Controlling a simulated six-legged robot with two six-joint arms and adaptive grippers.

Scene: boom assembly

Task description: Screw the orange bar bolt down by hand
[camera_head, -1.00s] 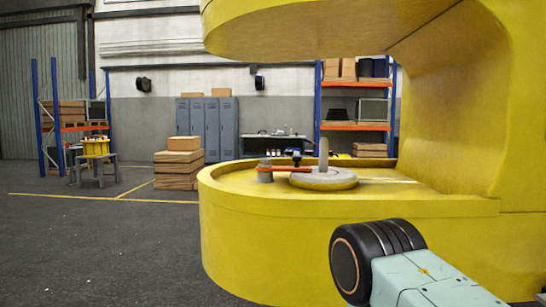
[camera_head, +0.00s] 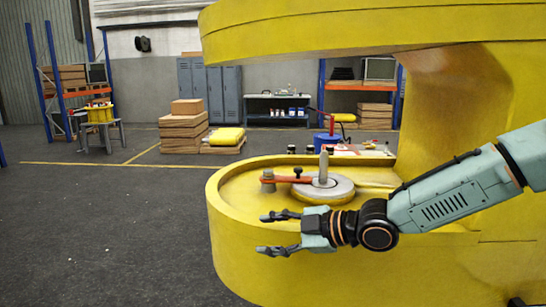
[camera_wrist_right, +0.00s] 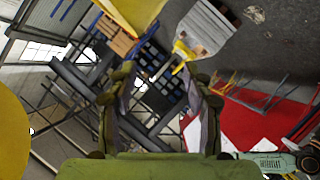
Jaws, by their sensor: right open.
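The orange bar (camera_head: 283,179) lies on the lower yellow lug, reaching from a short grey post (camera_head: 267,181) at its left to the grey disc (camera_head: 345,187). A small black-headed bolt (camera_head: 297,171) stands upright at the bar. A grey pin (camera_head: 323,166) rises from the disc. My right gripper (camera_head: 266,233) is open and empty. It points left in front of the lug's outer wall, lower in the picture than the bar and apart from it. Its open fingers also show in the right wrist view (camera_wrist_right: 164,82), with no bar or bolt between them. My left gripper is out of view.
The yellow boom's upper jaw (camera_head: 350,30) hangs over the lower lug (camera_head: 245,235). The floor at the left is open.

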